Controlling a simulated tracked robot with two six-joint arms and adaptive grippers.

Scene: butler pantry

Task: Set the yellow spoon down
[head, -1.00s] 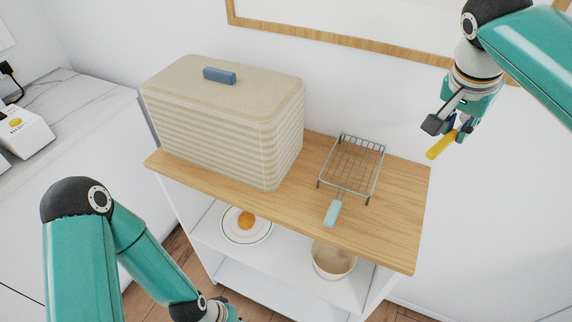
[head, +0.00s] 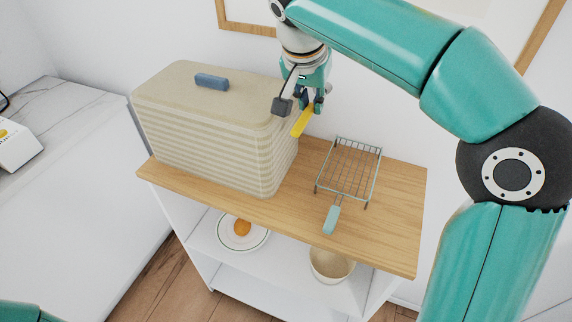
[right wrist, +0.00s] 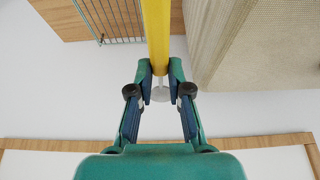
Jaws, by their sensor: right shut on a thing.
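My right gripper (head: 301,104) is shut on the yellow spoon (head: 302,123). It holds the spoon in the air beside the right back corner of the bread bin, above the wooden shelf top. In the right wrist view the spoon's yellow handle (right wrist: 156,35) runs up from between the fingertips (right wrist: 159,82). A pale rounded part shows just below the fingertips there. The wooden top (head: 385,225) carries the beige ribbed bin (head: 205,130) and a wire rack. My left gripper is out of view.
The wire rack (head: 350,168) with a pale teal handle stands right of the bin. Bare wood shows between them and right of the rack. A plate (head: 225,244) and a bowl (head: 332,265) are on the shelf below. A marble counter (head: 60,150) is at left.

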